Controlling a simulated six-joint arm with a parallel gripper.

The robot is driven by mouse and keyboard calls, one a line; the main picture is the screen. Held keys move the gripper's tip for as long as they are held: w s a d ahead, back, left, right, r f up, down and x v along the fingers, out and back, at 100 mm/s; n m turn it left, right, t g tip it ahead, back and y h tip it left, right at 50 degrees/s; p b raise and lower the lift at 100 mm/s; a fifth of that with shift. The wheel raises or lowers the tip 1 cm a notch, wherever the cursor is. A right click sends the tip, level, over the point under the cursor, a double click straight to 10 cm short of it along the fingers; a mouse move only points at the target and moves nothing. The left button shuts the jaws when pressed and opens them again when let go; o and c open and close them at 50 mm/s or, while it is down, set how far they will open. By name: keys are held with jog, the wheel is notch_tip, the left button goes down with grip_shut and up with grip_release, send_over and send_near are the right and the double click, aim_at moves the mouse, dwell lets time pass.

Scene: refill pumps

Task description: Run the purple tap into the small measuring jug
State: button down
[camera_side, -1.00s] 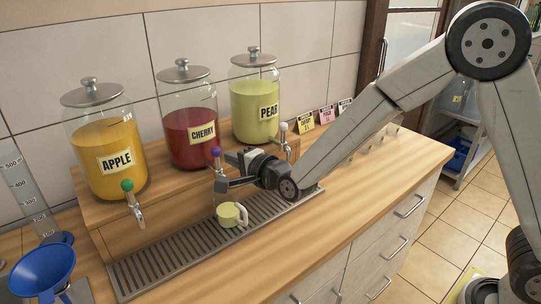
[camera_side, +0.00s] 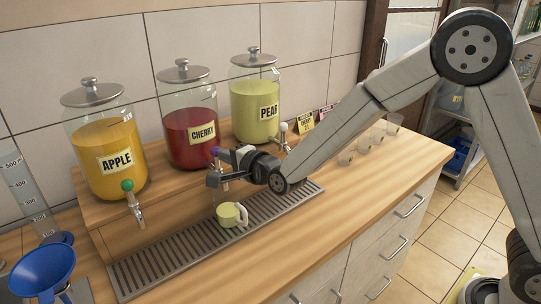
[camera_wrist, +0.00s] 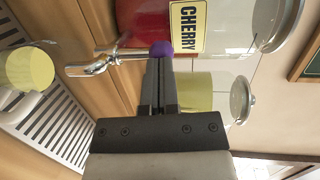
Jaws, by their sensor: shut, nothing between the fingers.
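The purple tap (camera_side: 215,151) is at the front of the red cherry jar (camera_side: 190,135); its purple knob (camera_wrist: 162,48) and metal spout (camera_wrist: 92,67) show in the wrist view. The small measuring jug (camera_side: 231,214) stands upright on the drip grate below it. Pale yellow-green shows in the jug, which is also in the wrist view (camera_wrist: 28,68). My gripper (camera_side: 211,180) is shut and empty in front of the tap, hiding part of the spout. In the wrist view its fingertips (camera_wrist: 160,62) are right at the knob; I cannot tell whether they touch it.
The apple jar (camera_side: 106,150) with a green tap (camera_side: 128,186) stands left. The pear jar (camera_side: 255,105) with a white tap (camera_side: 283,128) stands right. A blue funnel (camera_side: 42,272) and measuring cylinder (camera_side: 20,190) are at the far left. Several small cups (camera_side: 362,145) stand behind my arm.

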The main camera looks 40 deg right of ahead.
jog(key=shift+w+r+g, duration=0.2)
jog(key=shift+g, duration=0.3)
jog(key=shift+w+r+g, duration=0.2)
jog(key=shift+w+g, duration=0.2)
jog(key=shift+g, duration=0.3)
jog(key=shift+w+r, duration=0.15)
jog(key=shift+w, duration=0.45)
jog(key=shift+r, duration=0.2)
dwell(2.8)
jog(key=shift+r, duration=0.6)
jog(key=shift+s, duration=0.15)
